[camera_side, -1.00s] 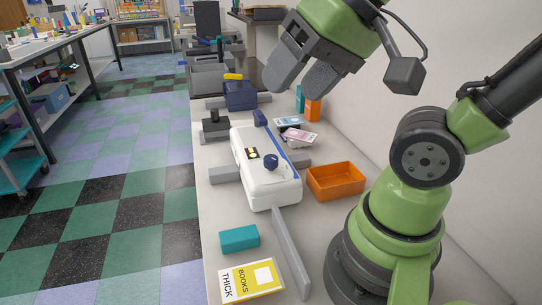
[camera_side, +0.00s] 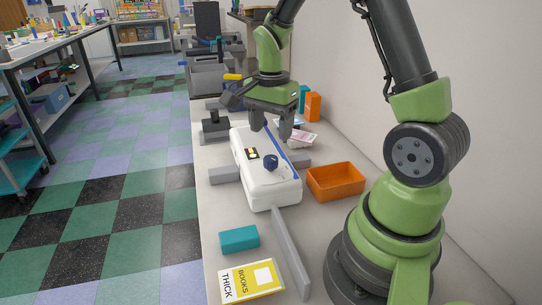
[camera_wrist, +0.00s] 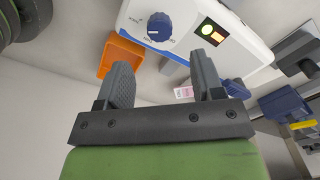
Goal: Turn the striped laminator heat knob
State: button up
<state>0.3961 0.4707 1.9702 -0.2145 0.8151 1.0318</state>
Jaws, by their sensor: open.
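The white laminator (camera_side: 269,190) lies on the bench with a dark blue knob (camera_side: 271,162) on its top toward the near end. In the wrist view the knob (camera_wrist: 159,27) shows a pale pointer mark and printing around it; I cannot make out stripes. A small panel (camera_wrist: 210,33) with a green and an orange light is beside it. My gripper (camera_side: 271,128) is open and empty, pointing down over the far end of the laminator, beyond the knob. In the wrist view its two fingers (camera_wrist: 160,80) stand apart, with the knob past their tips.
An orange tray (camera_side: 335,181) is right of the laminator. A teal box (camera_side: 239,239), a yellow-and-white book (camera_side: 252,281) and a grey upright bar (camera_side: 290,252) are in front. A blue device (camera_side: 236,101) and pink packets (camera_side: 301,138) are behind.

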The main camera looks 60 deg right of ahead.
aim_at(271, 157)
notch_tip(271, 157, down, 8)
jog(key=shift+r, duration=0.15)
jog(key=c, duration=0.9)
